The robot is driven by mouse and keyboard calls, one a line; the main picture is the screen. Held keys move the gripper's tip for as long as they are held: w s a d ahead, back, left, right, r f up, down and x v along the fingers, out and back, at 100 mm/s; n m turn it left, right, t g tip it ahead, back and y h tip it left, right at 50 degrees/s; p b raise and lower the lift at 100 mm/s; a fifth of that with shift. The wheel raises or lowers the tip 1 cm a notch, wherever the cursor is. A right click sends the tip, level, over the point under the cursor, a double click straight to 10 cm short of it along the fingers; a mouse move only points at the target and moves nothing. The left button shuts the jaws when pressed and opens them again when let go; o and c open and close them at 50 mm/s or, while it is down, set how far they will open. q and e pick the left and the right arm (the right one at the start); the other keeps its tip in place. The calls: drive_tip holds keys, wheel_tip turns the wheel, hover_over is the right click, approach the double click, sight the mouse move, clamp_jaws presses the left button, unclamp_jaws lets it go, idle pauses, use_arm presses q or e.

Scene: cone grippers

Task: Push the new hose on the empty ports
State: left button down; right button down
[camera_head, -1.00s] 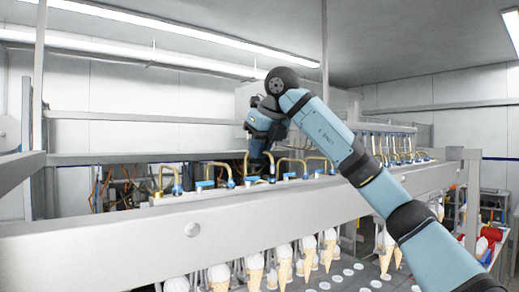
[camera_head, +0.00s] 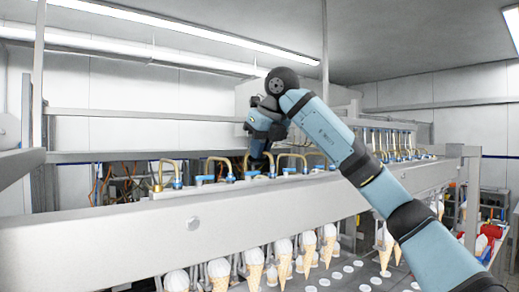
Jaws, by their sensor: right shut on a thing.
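My right gripper (camera_head: 259,160) points down at the row of ports on top of the long machine beam, with its arm reaching in from the right. It is shut on a curved brass-coloured hose (camera_head: 246,158), partly hidden behind the gripper. Other bent brass hoses (camera_head: 168,163) stand along the row on blue fittings (camera_head: 229,178). The port ends below my gripper are too small and covered to tell whether the held hose is seated. My left gripper is not in view.
The wide grey beam (camera_head: 110,238) runs across in front of the ports. White-topped cones (camera_head: 255,268) hang below it. A metal post (camera_head: 325,60) rises behind my arm, and horizontal rails (camera_head: 140,117) cross at the back left. Red and blue items (camera_head: 488,234) lie at the far right.

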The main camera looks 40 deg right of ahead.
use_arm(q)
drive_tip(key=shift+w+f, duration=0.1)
use_arm(e)
drive_tip(key=shift+f, duration=0.25)
drive_tip(key=shift+f, duration=0.15)
use_arm(q)
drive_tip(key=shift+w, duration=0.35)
drive_tip(key=shift+b, duration=0.3)
use_arm(e)
drive_tip(key=shift+f, duration=0.1)
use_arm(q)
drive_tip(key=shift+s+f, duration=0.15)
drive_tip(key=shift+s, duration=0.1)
